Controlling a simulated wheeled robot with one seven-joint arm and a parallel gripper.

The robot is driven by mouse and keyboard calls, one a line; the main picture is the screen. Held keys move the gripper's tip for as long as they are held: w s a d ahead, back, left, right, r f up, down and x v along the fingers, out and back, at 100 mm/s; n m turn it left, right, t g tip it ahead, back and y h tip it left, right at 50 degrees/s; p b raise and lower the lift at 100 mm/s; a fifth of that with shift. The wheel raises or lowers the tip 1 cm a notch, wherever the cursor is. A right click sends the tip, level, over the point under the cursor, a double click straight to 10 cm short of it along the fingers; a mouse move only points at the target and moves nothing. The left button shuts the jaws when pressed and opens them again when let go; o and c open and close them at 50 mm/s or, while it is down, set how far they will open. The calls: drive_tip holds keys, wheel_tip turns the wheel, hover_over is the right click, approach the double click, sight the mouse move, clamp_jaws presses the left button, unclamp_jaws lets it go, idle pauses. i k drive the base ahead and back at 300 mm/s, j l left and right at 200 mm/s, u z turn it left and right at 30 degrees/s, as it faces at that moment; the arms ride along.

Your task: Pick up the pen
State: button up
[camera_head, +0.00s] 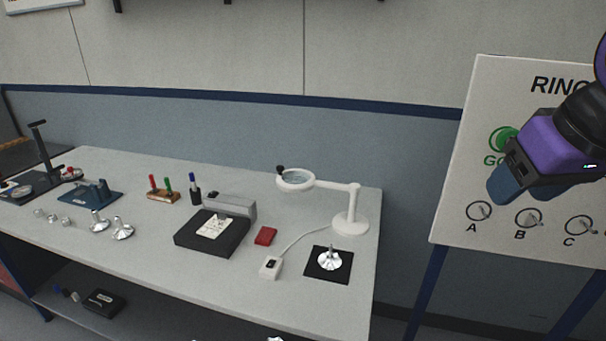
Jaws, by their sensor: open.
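A blue-topped pen or marker (192,178) stands upright in a small dark holder (196,196) at the back of the grey table. A red marker (153,182) and a green marker (168,184) stand in a brown block (163,196) to its left. I cannot tell for sure which of these is the pen. My gripper (503,190), purple with blue fingers, is at the right in front of a white board, far from the table's pens. It is open, and I see nothing held in it.
A magnifier lamp (350,222), black gauge box (212,236), red block (265,236), and black mat (328,272) with a metal part occupy the table's (215,288) right side. Metal parts and a blue fixture (90,195) stand left. The front strip is mostly clear. The white board (480,130) stands right.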

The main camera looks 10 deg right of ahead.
sight(192, 180)
drive_tip(key=i+j+z, duration=0.25)
drive_tip(key=j, duration=1.25)
drive_tip(key=i+j+z, duration=0.25)
drive_tip(key=j, duration=1.3)
drive_tip(key=j+z, duration=0.25)
drive_tip(key=j, duration=1.3)
drive_tip(key=i, duration=0.25)
